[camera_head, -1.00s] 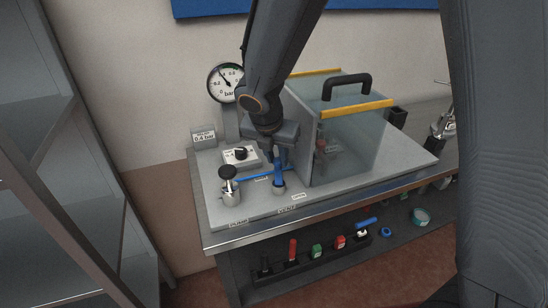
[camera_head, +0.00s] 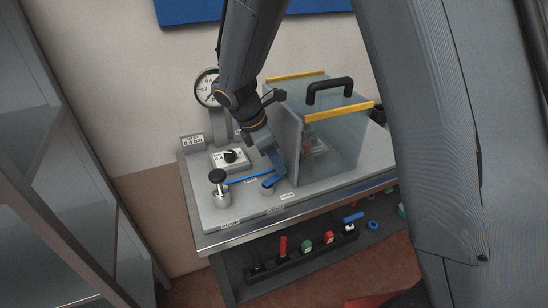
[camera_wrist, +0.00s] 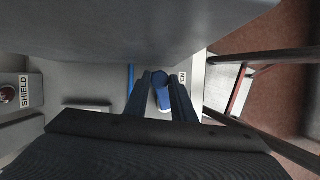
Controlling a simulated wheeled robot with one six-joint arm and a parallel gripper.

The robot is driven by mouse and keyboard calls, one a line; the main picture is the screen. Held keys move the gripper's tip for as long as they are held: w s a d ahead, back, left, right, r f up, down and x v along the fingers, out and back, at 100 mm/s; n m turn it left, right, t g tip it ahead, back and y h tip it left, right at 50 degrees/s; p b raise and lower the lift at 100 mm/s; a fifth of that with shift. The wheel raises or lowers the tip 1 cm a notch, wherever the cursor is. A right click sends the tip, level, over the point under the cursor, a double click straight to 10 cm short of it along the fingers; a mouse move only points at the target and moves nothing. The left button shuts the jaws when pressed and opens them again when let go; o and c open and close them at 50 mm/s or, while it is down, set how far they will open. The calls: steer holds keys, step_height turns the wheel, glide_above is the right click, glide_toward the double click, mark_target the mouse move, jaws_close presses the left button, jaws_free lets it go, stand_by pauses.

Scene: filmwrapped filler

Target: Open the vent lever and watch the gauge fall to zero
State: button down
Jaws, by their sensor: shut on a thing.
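The blue vent lever (camera_head: 269,183) stands on the grey panel (camera_head: 240,207), left of the clear box. My gripper (camera_head: 276,164) reaches down over it and is shut on its handle. In the wrist view the two fingers (camera_wrist: 163,88) lie on either side of the blue handle (camera_wrist: 159,95). The round white gauge (camera_head: 204,88) stands behind on a grey post. My arm covers its right side, and the needle is too small to read surely.
A clear box (camera_head: 343,135) with yellow edges and a black handle stands close right of my gripper. A black-topped knob (camera_head: 218,179) and a dial block (camera_head: 231,158) stand left. A tool rack (camera_head: 305,249) sits below. A metal shelf (camera_head: 50,150) is far left.

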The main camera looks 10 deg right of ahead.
steer(key=shift+s+d+m+g+p, duration=0.15)
steer(key=shift+s+m+g+p, duration=0.15)
steer(key=shift+m, duration=0.55)
steer(key=shift+s+d+m+g+p, duration=0.15)
steer(key=shift+s+m+g, duration=0.2)
steer(key=shift+m, duration=0.5)
steer(key=shift+w, duration=0.1)
steer(key=c, duration=1.5)
jaws_free()
